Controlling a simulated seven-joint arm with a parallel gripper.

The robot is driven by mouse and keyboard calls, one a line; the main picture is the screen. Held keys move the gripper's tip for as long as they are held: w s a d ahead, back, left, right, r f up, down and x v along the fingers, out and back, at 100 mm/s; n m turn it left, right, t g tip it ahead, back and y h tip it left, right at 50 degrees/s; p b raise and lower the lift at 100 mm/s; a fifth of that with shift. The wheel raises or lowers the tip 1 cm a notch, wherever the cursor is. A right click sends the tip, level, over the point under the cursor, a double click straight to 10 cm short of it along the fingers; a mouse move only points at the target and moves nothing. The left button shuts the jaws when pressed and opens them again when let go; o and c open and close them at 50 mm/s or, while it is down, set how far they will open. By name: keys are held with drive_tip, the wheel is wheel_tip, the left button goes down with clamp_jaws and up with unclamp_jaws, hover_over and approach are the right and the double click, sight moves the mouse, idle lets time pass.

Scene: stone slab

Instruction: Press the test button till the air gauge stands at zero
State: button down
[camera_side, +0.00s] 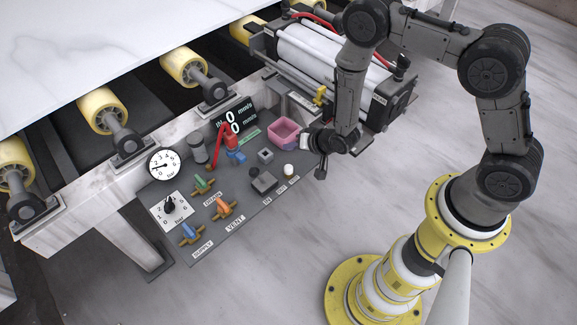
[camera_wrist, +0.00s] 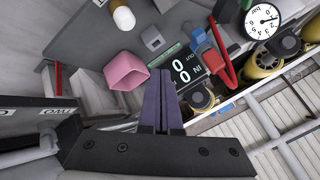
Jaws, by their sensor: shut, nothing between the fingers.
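The round white air gauge (camera_side: 163,164) stands at the left of the grey control panel (camera_side: 243,196). Its needle seems to point left, but the reading is too small to be sure. It also shows at the top right of the wrist view (camera_wrist: 262,20). A small grey box with a square button (camera_side: 265,155) sits by the pink bin; it shows in the wrist view too (camera_wrist: 153,40). Its label is unreadable, so I cannot tell whether it is the test button. My gripper (camera_side: 320,172) is shut and empty, above the panel's right end. Its purple fingers (camera_wrist: 161,100) show beside the bin.
A pink open bin (camera_side: 284,130) stands near my gripper. The panel carries green (camera_side: 203,185), orange (camera_side: 225,208) and blue (camera_side: 190,233) valve handles, a black dial knob (camera_side: 170,207) and a red lever (camera_side: 231,137). A display (camera_wrist: 187,65) reads zeros. Yellow rollers (camera_side: 184,66) line the slab.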

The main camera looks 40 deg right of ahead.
sight(291, 169)
drive_tip(key=shift+f, duration=3.45)
drive_tip(key=shift+f, duration=0.4)
drive_tip(key=shift+f, duration=0.6)
drive_tip(key=shift+r, duration=1)
drive_tip(key=shift+r, duration=2.55)
